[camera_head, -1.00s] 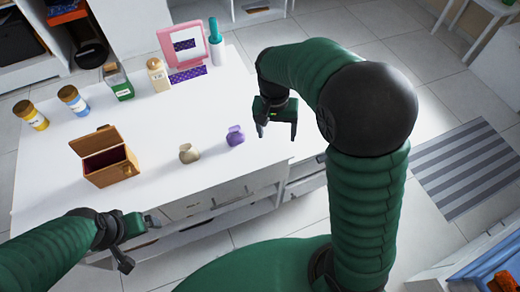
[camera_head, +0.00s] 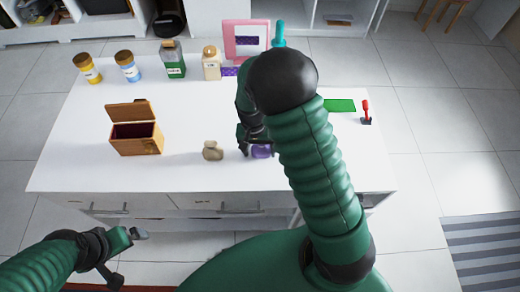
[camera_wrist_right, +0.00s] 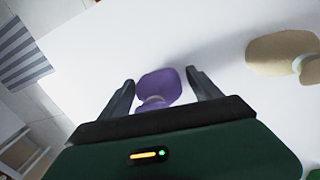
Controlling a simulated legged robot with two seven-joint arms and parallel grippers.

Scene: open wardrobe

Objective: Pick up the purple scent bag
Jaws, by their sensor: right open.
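The purple scent bag (camera_head: 261,151) lies on the white table, partly hidden by my right arm in the head view. In the right wrist view the purple bag (camera_wrist_right: 158,87) shows between the two finger tips. My right gripper (camera_head: 258,150) is open at the bag, one finger on each side. It also shows in the right wrist view (camera_wrist_right: 160,82), and I cannot tell whether its fingers touch the bag. My left gripper (camera_head: 128,255) is open and empty, in front of the table's near edge at lower left.
A beige bag (camera_head: 213,150) lies just left of the purple one. An open wooden box (camera_head: 137,139) stands further left. Jars (camera_head: 128,67), a green bottle (camera_head: 173,60) and a pink-framed item (camera_head: 240,34) line the back. A red-handled item (camera_head: 366,112) and green card (camera_head: 339,105) lie at right.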

